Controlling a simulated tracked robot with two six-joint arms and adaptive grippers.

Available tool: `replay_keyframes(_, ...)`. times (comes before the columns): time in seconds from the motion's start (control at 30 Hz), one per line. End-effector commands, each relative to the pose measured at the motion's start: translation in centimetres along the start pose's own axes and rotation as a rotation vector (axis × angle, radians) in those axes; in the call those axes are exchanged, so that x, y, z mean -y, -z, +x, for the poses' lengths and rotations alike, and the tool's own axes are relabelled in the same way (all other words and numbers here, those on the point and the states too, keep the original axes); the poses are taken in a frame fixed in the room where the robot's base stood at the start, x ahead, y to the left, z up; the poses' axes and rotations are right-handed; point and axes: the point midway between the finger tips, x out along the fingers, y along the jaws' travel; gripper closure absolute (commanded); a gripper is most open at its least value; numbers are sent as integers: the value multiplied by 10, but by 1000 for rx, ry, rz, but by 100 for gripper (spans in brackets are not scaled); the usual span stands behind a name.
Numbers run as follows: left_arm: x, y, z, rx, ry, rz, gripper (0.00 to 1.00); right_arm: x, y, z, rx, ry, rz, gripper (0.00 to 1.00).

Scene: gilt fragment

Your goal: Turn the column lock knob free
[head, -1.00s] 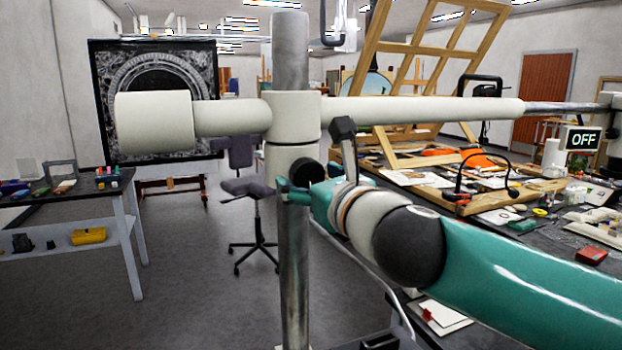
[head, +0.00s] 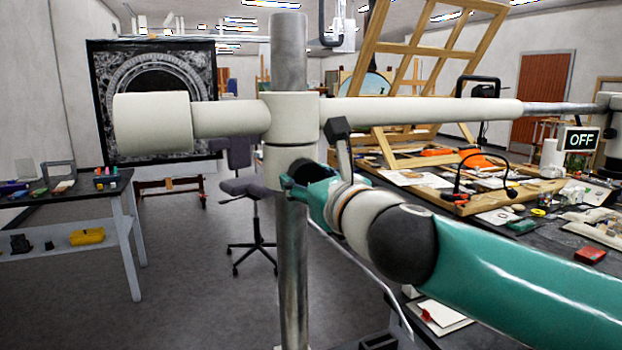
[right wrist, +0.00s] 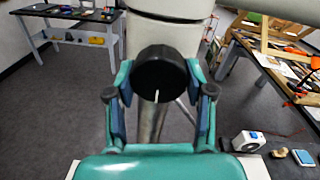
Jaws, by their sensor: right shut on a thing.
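The column lock knob (head: 303,169) is a dark round knob on the white collar (head: 291,125) of the upright metal column (head: 292,260). In the right wrist view the knob (right wrist: 160,70) is a black disc with a white line near its lower edge. My right gripper (head: 296,186) is at the knob, and its teal and blue fingers sit on either side of it. In the right wrist view the right gripper (right wrist: 160,82) is shut on the knob. Its fingers partly hide the knob in the head view. My left gripper is not in view.
A white horizontal arm (head: 420,111) runs across the column above my gripper, with a thick cylinder (head: 152,124) at its left end. A cluttered bench (head: 540,235) stands at right, beside a small OFF display (head: 581,139). A chair (head: 250,205) stands behind the column.

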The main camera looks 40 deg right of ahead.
Motion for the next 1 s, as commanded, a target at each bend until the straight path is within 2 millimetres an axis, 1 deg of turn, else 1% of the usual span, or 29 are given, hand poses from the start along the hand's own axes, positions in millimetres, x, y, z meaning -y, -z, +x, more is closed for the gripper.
replay_keyframes(0.17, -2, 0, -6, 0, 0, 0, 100, 1, -2, 0, -5, 2, -55, 82)
replay_keyframes(0.37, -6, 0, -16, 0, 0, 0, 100, 1, -3, 0, -11, 0, -178, 82)
replay_keyframes(1.0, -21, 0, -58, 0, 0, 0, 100, 3, -4, -1, -42, -7, -772, 82)
